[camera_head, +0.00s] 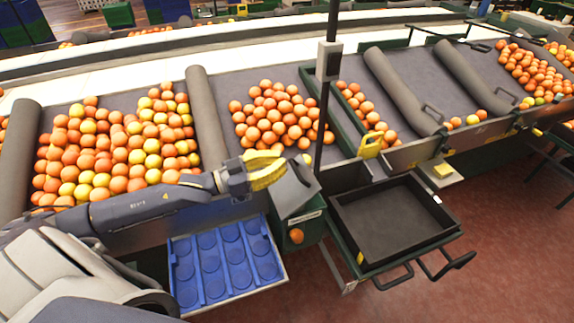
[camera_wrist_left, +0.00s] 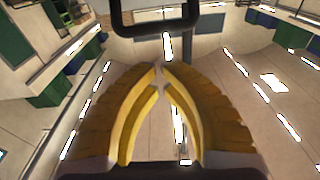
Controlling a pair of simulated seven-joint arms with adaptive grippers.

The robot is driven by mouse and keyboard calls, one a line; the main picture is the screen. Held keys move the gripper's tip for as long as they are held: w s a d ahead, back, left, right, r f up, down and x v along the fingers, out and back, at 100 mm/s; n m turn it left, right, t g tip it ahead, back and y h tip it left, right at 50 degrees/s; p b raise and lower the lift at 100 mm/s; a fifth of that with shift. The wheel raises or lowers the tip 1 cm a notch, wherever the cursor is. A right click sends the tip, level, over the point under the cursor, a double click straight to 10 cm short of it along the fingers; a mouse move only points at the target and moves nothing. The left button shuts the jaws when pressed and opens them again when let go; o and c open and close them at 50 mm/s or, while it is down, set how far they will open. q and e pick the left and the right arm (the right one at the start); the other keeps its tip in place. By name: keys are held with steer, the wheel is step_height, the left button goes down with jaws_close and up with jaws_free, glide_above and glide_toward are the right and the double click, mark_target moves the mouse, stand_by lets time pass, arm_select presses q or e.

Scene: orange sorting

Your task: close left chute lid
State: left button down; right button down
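The likely left chute lid is a grey panel (camera_head: 291,191), tilted up above a dark green chute box (camera_head: 312,232) with a pale label. One orange (camera_head: 296,236) shows at the box's front. My left gripper (camera_head: 274,168) is beside the panel's upper left edge; I cannot tell whether they touch. In the left wrist view its yellow fingers (camera_wrist_left: 160,76) nearly meet at the tips, with nothing seen between them. A dark loop (camera_wrist_left: 168,22), perhaps a handle, shows beyond the tips. My right gripper is not in view.
A blue tray with round pockets (camera_head: 225,262) lies left of the chute box. A black tray (camera_head: 394,222) is to its right. A dark upright post (camera_head: 325,100) stands behind. Oranges lie in sloped bays (camera_head: 275,113) at the back.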

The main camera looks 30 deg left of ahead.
arm_select(q)
steer(key=shift+w+d+f, duration=0.7)
steer(key=shift+w+f, duration=0.1)
steer(key=shift+f, duration=0.1)
steer(key=shift+w+d, duration=0.1)
steer(key=shift+w+d+f, duration=0.1)
steer(key=shift+w+d, duration=0.05)
